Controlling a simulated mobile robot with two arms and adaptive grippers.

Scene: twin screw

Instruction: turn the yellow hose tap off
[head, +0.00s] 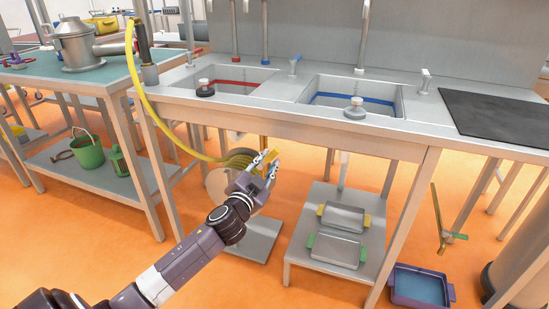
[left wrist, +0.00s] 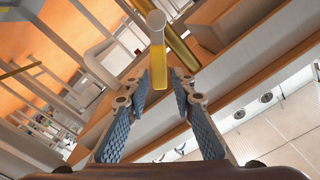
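The yellow tap lever (left wrist: 157,85) hangs from a pale round knob and lies between my left gripper's fingers in the left wrist view. A yellow pipe (left wrist: 180,45) runs beside the knob. My left gripper (left wrist: 161,80) is open, with its blue-padded fingers on both sides of the lever. The left finger is very close to it; I cannot tell whether it touches. In the head view my left gripper (head: 267,161) is below the sink counter's front edge, and yellow tap parts (head: 262,143) show there, partly hidden. My right gripper is not in view.
The steel sink counter (head: 290,110) is above. A low stand with trays (head: 337,250) is at right. Orange floor (head: 90,240) is open at left.

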